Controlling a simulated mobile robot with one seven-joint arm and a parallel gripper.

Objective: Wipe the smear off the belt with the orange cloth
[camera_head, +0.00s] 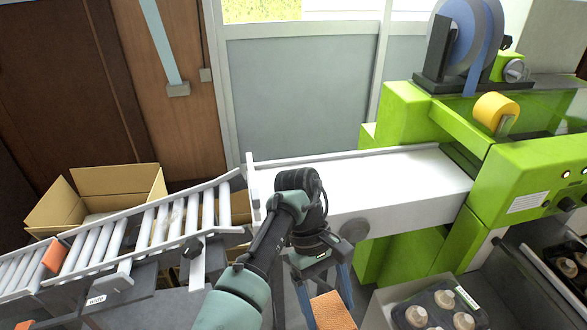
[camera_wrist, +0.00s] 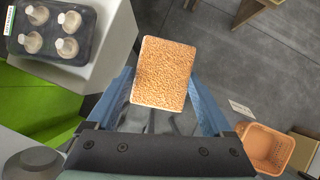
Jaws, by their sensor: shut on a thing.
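The orange cloth (camera_head: 331,310) looks like a thick, rough-textured pad. It also shows in the wrist view (camera_wrist: 162,72), between the two blue fingers. My gripper (camera_head: 322,292) points down in front of the belt and is shut on the cloth, which hangs clear of the belt, over the floor side. The white belt (camera_head: 390,182) runs from the roller conveyor to the green machine. I cannot make out a smear on its visible surface; my arm covers part of its left end.
A black tray of mushrooms (camera_wrist: 88,42) sits on a pale stand, right of my gripper in the head view. The green machine (camera_head: 405,115) closes off the belt's right end. A roller conveyor (camera_head: 150,228) and cardboard box (camera_head: 115,185) stand left. An orange basket (camera_wrist: 268,146) is low down.

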